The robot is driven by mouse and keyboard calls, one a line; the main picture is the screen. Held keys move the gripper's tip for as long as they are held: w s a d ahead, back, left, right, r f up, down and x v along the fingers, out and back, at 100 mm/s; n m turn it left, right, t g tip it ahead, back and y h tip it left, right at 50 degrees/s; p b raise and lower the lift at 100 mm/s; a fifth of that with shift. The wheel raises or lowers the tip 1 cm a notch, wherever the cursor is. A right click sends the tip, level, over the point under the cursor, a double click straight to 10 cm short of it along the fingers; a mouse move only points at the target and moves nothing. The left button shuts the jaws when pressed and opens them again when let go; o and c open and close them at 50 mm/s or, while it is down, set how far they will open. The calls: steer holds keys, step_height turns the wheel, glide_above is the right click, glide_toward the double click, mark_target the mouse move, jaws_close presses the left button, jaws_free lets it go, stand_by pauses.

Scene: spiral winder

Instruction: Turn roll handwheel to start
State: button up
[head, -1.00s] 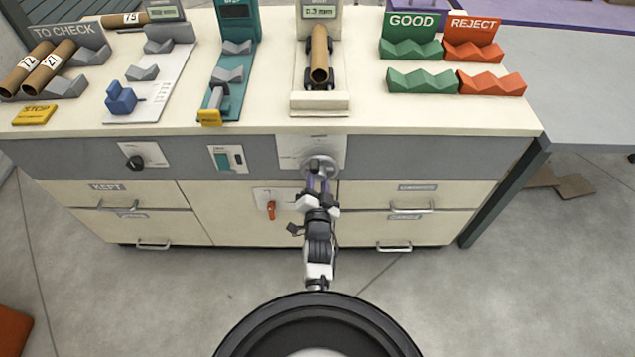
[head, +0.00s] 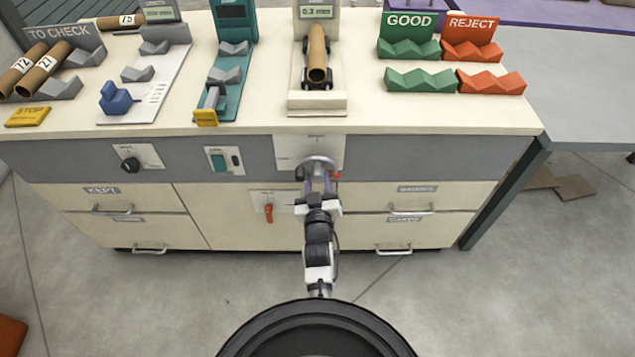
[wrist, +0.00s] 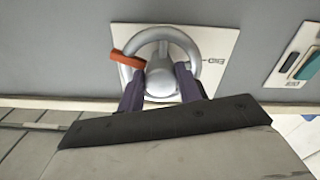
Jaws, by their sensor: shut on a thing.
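The roll handwheel (head: 320,163) is a grey ring on a white plate on the cabinet's front panel. In the wrist view it shows close up as a ring (wrist: 138,46) with a round hub (wrist: 160,83) and an orange tab (wrist: 127,58) at the left of its rim. My gripper (head: 318,182) reaches it from the front. In the wrist view its two purple fingers (wrist: 161,84) stand on either side of the hub and are shut on the wheel. A small mark (wrist: 213,61) on the plate is too small to read.
Above the wheel, a brown tube (head: 317,55) lies on rollers below a display reading about 0.3. A red lever (head: 268,213) sits just left of my gripper. A green switch (head: 218,161) and black knob (head: 131,164) are farther left. Drawers flank my arm.

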steer(key=n, duration=0.3)
steer(key=n+p, duration=0.1)
steer(key=n, duration=0.1)
steer(key=shift+d+r+n, duration=0.1)
steer(key=shift+r+n, duration=0.15)
steer(key=shift+n, duration=0.05)
steer(key=n+p, duration=0.1)
steer(key=n, duration=0.4)
steer(key=shift+w+r+n, duration=0.1)
steer(key=shift+r+n, duration=0.05)
steer(key=shift+n, duration=0.15)
steer(key=n+p, duration=0.1)
steer(key=n, duration=0.4)
steer(key=shift+d+r, duration=0.1)
steer(key=n+p, duration=0.1)
steer(key=n, duration=0.4)
steer(key=shift+r+n, duration=0.1)
steer(key=shift+n, duration=0.3)
steer(key=o, duration=1)
steer(key=shift+s, duration=0.2)
